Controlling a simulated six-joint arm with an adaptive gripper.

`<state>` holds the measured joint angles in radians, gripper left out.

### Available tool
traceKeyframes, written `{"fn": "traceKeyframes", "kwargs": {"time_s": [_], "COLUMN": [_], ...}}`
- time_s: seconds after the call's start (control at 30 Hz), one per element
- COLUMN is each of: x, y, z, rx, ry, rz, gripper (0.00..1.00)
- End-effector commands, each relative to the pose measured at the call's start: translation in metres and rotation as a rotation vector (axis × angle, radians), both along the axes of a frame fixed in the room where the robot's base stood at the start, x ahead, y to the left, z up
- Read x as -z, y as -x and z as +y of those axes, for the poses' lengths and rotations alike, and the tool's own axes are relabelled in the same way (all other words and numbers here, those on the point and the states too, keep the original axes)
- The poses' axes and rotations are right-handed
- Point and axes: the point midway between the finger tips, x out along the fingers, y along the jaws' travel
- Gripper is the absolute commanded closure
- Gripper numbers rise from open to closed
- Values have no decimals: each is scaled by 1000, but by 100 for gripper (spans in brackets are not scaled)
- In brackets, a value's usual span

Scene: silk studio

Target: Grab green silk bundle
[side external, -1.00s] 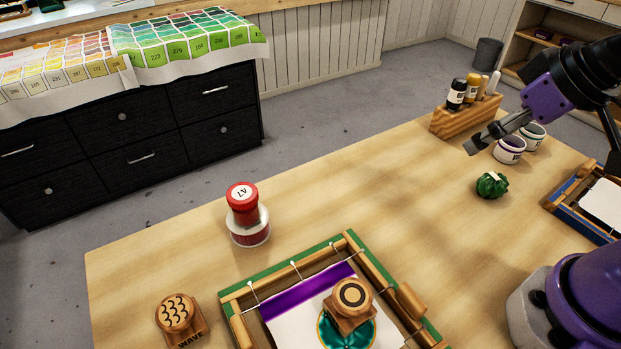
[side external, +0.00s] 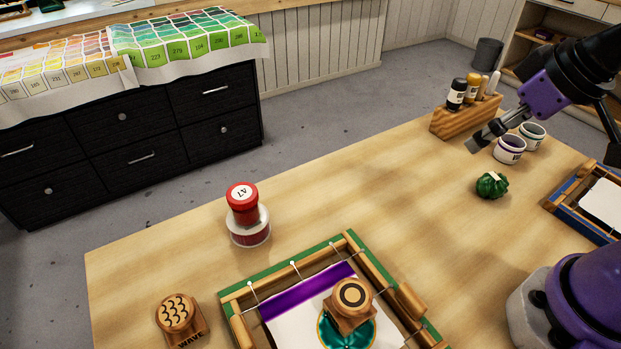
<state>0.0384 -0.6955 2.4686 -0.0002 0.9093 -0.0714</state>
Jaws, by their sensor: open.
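The green silk bundle (side external: 491,186) is a small dark green bunched lump with a pale tie on top. It rests on the wooden table (side external: 330,205) on the right side. My gripper (side external: 472,148) is open and empty, above the table and up-left of the bundle in the picture. A gap shows between the gripper and the bundle. The fingers are seen from the side, so the space between them is hard to make out.
Two small paint jars (side external: 509,150) and a wooden bottle rack (side external: 466,118) stand close behind my gripper. A blue-edged frame (side external: 566,208) lies right of the bundle. A green-edged frame (side external: 362,252), a red stamp on a spool (side external: 247,212) and a wave stamp (side external: 181,318) lie nearer. The table's middle is clear.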

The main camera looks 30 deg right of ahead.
Motion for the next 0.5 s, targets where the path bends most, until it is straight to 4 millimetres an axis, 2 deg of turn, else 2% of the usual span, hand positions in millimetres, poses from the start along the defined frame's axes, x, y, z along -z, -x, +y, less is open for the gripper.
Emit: {"fn": "traceKeyframes", "kwargs": {"time_s": [0.17,0.3,0.4,0.5], "x": [15,36,50,60], "y": [-16,-21,-20,-18], "z": [-46,-91,-116,-131], "rx": [-109,-246,-333,-392], "ry": [96,116,102,87], "rz": [185,336,407,443], "gripper": [0,0,0,0]}}
